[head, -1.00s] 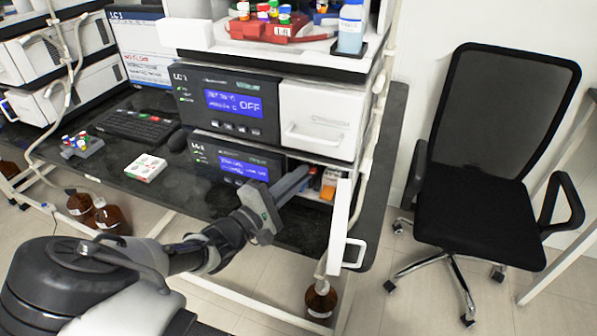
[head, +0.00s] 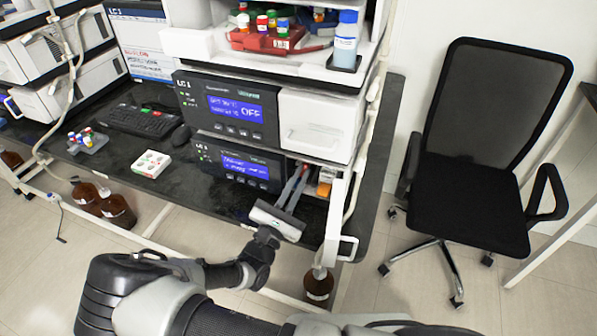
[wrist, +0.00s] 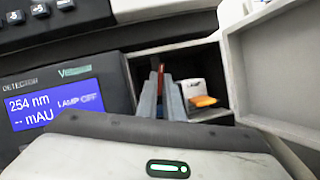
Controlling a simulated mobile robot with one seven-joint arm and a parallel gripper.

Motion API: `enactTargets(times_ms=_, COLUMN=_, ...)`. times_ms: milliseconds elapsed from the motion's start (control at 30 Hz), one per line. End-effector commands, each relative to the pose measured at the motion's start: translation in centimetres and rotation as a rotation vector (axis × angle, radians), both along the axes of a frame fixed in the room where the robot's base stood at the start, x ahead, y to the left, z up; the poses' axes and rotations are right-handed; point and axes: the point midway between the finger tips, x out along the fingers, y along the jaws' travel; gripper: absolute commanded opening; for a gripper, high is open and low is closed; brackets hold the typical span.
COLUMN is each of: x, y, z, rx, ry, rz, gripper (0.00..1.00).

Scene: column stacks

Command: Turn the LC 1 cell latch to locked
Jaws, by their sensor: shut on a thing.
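The lower LC 1 module, labelled detector, has a blue screen (head: 246,167), also lit in the wrist view (wrist: 57,103) with "254 nm" and "LAMP OFF". Its white door (head: 335,215) stands open on the right. My gripper (head: 297,180) reaches into the open compartment. In the wrist view, my gripper's two grey fingers (wrist: 161,92) are close together around a narrow red and dark part (wrist: 160,70), which appears to be the cell latch. The fingers hide most of it, so its position cannot be read. A white block with an orange part (wrist: 203,100) sits right of the fingers.
Above is the LC 1 module with a closed white drawer (head: 318,125). The open door and its handle stand close right of my gripper. A red-and-white box (head: 152,164) lies on the dark bench. A black chair (head: 470,190) is at right.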

Motion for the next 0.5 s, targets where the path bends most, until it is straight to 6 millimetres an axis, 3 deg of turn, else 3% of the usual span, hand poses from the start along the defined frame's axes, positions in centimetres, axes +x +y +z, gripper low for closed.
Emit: enactTargets(times_ms=500, x=-0.17, y=-0.30, z=-0.18, rx=-0.294, ry=0.112, rz=0.001, gripper=0.00)
